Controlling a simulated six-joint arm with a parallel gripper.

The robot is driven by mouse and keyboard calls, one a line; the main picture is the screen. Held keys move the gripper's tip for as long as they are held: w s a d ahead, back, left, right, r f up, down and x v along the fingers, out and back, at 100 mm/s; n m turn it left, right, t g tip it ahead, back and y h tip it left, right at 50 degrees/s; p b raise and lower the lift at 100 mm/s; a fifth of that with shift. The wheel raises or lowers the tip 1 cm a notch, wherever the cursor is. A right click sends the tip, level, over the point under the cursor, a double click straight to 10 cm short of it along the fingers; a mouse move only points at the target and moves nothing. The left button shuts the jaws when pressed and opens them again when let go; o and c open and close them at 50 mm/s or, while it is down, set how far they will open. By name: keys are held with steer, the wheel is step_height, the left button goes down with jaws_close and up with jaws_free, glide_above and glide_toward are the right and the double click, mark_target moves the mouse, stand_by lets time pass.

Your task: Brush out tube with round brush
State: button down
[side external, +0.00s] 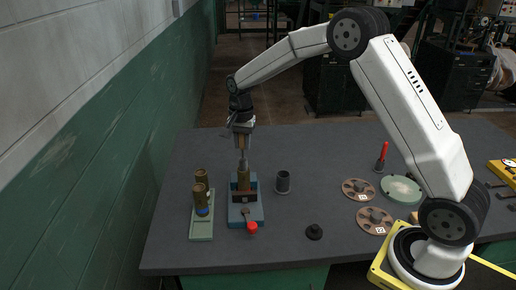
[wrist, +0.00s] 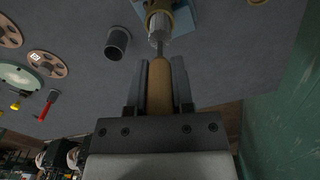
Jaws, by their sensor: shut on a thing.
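My gripper (side external: 242,128) is shut on the wooden handle (wrist: 159,88) of the round brush and points down. The brush's thin metal shaft (wrist: 160,48) runs from the handle to a pale grey round head (wrist: 158,28) at the mouth of the brass-coloured tube (side external: 243,181). The tube stands upright in a blue vise (side external: 246,214) with a red-knobbed handle (side external: 252,227). The brush is in line above the tube. How far the head is inside the tube I cannot tell. The tube also shows at the top of the wrist view (wrist: 181,4).
A green tray (side external: 201,228) with brass-coloured tubes (side external: 201,190) stands left of the vise. A dark cup (side external: 282,182) stands to the right. A black knob (side external: 314,232) is near the front edge.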

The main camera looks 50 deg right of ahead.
mark_target(243, 158)
steer(key=shift+f, duration=3.25)
steer(key=shift+r, duration=0.1)
steer(key=shift+r, duration=2.1)
steer(key=shift+f, duration=0.15)
steer(key=shift+f, duration=2.1)
steer(key=shift+r, duration=0.1)
steer(key=shift+r, duration=2.15)
steer(key=shift+f, duration=0.1)
